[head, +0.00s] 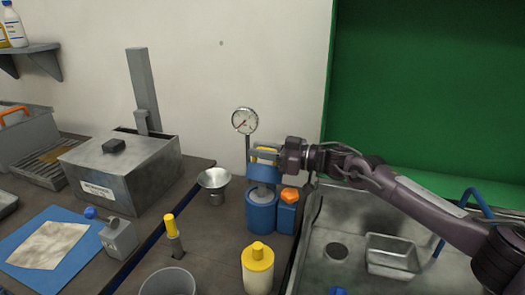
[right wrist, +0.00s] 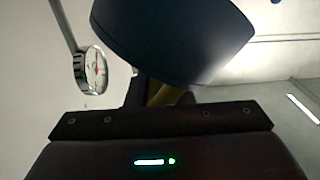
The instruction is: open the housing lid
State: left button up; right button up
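The blue housing (head: 261,216) stands on the bench left of the sink, with a grey metal part (head: 263,191) showing at its top. Its blue lid (head: 264,174) is above that part, apart from the housing's rim. The lid's yellow handle (head: 264,150) is between the fingers of my right gripper (head: 265,154), which comes in from the right and looks shut on it. In the right wrist view the lid (right wrist: 175,40) is a dark curved shape, with some of the yellow handle (right wrist: 170,96) below it; the fingertips are mostly hidden. My left gripper is not in view.
A dial gauge (head: 244,121) stands on a post close behind the lid. An orange-knobbed blue block (head: 287,212) adjoins the housing. A yellow-topped bottle (head: 257,268) stands in front, a metal funnel (head: 214,182) to the left. The sink (head: 325,270) is at right.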

jog(key=shift+w, duration=0.1)
grip_shut()
jog(key=shift+w+d+m, duration=0.1)
jog(key=shift+w+m, duration=0.05)
jog(key=shift+m, duration=0.15)
jog(key=shift+w+d+r+m+p, duration=0.1)
jog(key=shift+w+d+m+p, duration=0.1)
jog(key=shift+w+m+p, duration=0.35)
jog(key=shift+w+d+m, duration=0.15)
jog(key=shift+w+m, duration=0.1)
jog(key=shift+m, duration=0.2)
jog(key=shift+w+d+f+m+b, duration=0.3)
jog(key=shift+w+m+b, duration=0.2)
jog(key=shift+w+m, duration=0.2)
jog(key=shift+w+d+f+m+b, duration=0.15)
jog(key=shift+w+d+m+b, duration=0.1)
jog(key=shift+w+m+b, duration=0.5)
jog(key=shift+w+d+f+m+b, duration=0.3)
jog(key=shift+w+m, duration=0.2)
jog(key=shift+m, duration=0.35)
